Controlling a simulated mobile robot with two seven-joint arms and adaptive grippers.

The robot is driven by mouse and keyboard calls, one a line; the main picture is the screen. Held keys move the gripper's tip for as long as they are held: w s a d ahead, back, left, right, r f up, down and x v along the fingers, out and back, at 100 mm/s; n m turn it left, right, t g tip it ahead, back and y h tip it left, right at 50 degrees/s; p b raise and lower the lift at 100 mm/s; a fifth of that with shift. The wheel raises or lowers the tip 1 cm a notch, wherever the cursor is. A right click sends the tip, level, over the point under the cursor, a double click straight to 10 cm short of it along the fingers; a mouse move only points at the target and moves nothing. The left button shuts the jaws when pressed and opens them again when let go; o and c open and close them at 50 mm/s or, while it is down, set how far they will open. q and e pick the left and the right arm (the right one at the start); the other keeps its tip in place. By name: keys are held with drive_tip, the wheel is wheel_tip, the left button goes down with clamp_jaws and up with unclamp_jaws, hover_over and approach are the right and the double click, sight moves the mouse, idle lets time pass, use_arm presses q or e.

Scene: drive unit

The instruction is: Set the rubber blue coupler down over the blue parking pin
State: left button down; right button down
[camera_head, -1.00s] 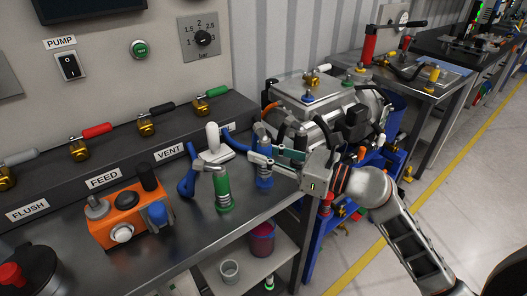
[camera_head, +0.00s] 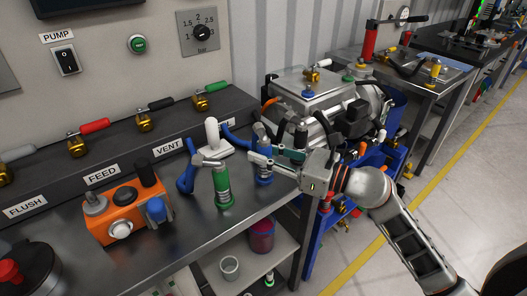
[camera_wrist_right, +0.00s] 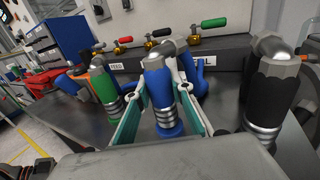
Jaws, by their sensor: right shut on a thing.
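The blue coupler (camera_head: 263,166) has a blue body and silver rings. It stands about upright over the bench, right of the green coupler (camera_head: 222,188). My right gripper (camera_head: 262,158) is shut on it. The right wrist view shows the coupler (camera_wrist_right: 160,88) between my two fingers (camera_wrist_right: 162,112), with silver rings and a blue foot below. The blue parking pin is hidden or cannot be told apart from the coupler's lower end. I cannot tell whether the coupler is fully seated. My left gripper is not in view.
A black coupler (camera_wrist_right: 272,92) stands close to the right in the wrist view. An orange box (camera_head: 122,214) stands on the bench to the left. Valves with coloured handles line the rear ledge (camera_head: 120,165). The bench's right edge is near my right gripper.

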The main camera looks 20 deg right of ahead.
drive_tip(key=shift+f, duration=0.3)
idle(0.7)
drive_tip(key=c, duration=1.7)
unclamp_jaws()
